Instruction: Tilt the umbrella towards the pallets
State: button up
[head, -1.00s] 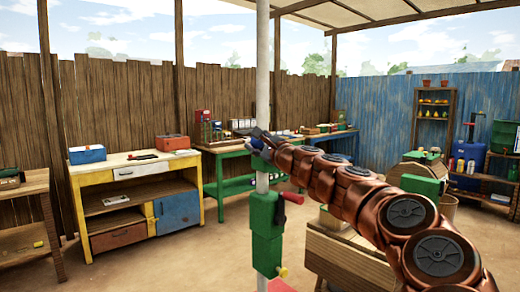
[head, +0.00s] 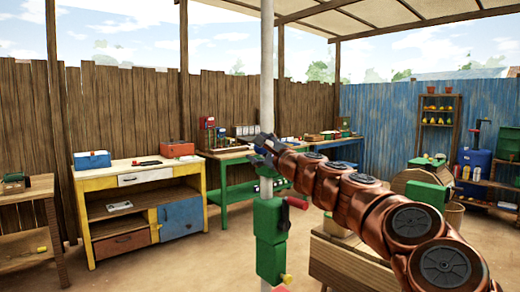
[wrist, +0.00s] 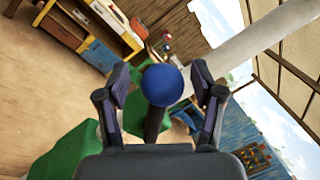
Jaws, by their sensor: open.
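A green housing (head: 270,245) with a red handle is on the lower pole. A blue ball knob (wrist: 163,86) on a dark stem shows in the wrist view. The pole also crosses there on a slant (wrist: 245,45). My gripper (head: 262,150) is by the pole above the housing. It is open, and in the wrist view (wrist: 160,85) its fingers stand on both sides of the knob, with gaps. I cannot make out any pallets.
A yellow and blue workbench (head: 140,172) stands at the left, and a green bench (head: 236,155) stands behind the pole. A wooden box-like piece (head: 350,265) is under my arm at the right. Shelves (head: 438,118) stand by the blue fence. Bare ground lies left of the pole.

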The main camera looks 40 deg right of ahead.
jog(key=s+f, duration=0.1)
jog(key=s, duration=1.1)
jog(key=shift+a+f, duration=0.3)
jog(key=shift+a, duration=0.15)
jog(key=shift+w, duration=0.1)
dwell(0.5)
